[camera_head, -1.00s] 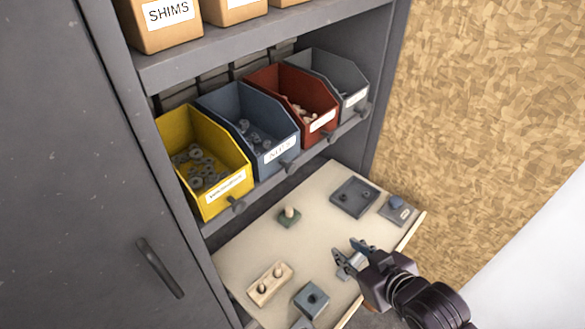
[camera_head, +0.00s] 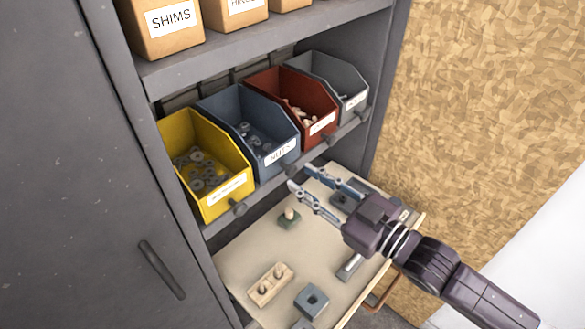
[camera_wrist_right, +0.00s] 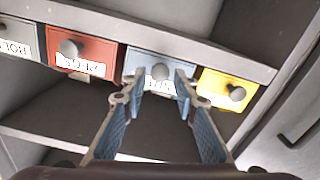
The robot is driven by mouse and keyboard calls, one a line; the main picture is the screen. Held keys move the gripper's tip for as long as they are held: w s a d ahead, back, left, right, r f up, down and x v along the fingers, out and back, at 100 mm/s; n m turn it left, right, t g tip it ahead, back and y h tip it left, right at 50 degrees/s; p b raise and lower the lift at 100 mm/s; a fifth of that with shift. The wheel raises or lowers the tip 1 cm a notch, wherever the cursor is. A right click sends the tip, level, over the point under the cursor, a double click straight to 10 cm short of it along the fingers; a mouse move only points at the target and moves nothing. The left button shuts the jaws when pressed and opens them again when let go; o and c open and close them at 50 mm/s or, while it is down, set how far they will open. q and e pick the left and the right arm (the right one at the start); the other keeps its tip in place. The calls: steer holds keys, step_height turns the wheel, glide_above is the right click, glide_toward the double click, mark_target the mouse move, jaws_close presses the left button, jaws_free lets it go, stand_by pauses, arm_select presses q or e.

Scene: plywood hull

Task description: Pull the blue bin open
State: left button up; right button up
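The blue bin (camera_head: 250,130) stands on the cabinet shelf between the yellow bin and the red bin, with nuts inside and a NUTS label. Its round knob (camera_wrist_right: 160,72) shows in the right wrist view between my fingertips, apart from them as far as I can see. My right gripper (camera_head: 312,180) is open and empty, below and in front of the bins with its fingers toward the shelf. It also shows open in the right wrist view (camera_wrist_right: 158,84). My left gripper is not in any view.
The yellow bin (camera_head: 207,165) with washers and the red bin (camera_head: 293,105) flank the blue one; a grey bin (camera_head: 328,83) is at the right. Below is a pale board (camera_head: 245,262) with several small parts. Boxes (camera_head: 168,27) stand on the shelf above.

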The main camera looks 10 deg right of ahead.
mark_target(294, 173)
steer(key=shift+p+x, duration=0.4)
steer(key=shift+x, duration=1.8)
jaws_close()
